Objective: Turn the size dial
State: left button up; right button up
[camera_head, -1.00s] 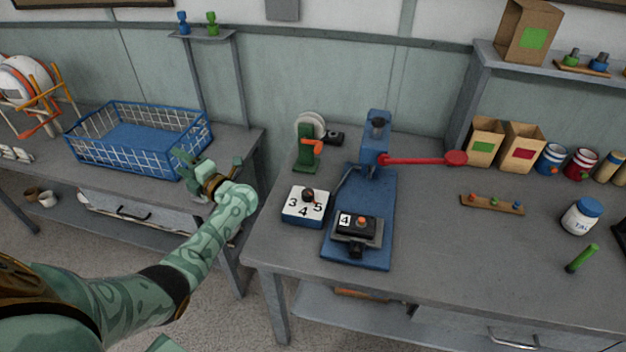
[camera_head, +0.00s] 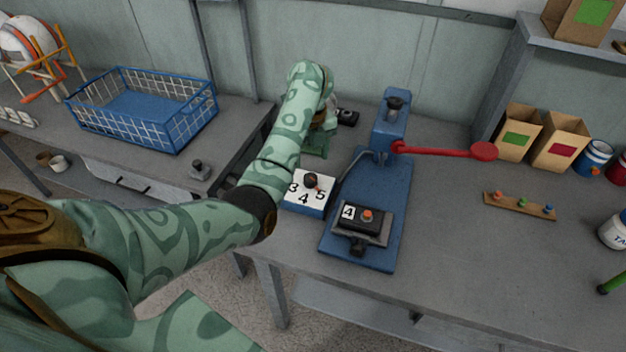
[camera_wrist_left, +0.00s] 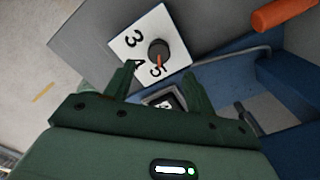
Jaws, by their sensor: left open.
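The size dial (camera_head: 322,205) is a white plate marked 3, 4 and 5 at the left of the press, with a dark round knob (camera_head: 311,181). The wrist view shows the dial plate (camera_wrist_left: 180,38) and knob (camera_wrist_left: 157,48); the knob's orange pointer lies close to the 5. My left gripper (camera_wrist_left: 158,72) is open, its two green fingers apart and nothing between them. In the wrist picture the knob sits just beyond the fingertips, apart from them. In the head view my left forearm reaches over beside the dial and mostly hides this gripper. My right gripper is not in view.
The blue press (camera_head: 383,180) with a red lever (camera_head: 445,151) stands right of the dial. A black block marked 4 (camera_head: 362,216) sits on it. A blue basket (camera_head: 140,115) is on the left bench.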

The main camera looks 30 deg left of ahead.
aim_at(310, 177)
pick_arm(q)
notch_tip(310, 177, down, 7)
jog(key=b, duration=0.2)
jog(key=shift+f+b, duration=0.1)
jog(key=shift+b, duration=0.25)
jog(key=c, duration=1)
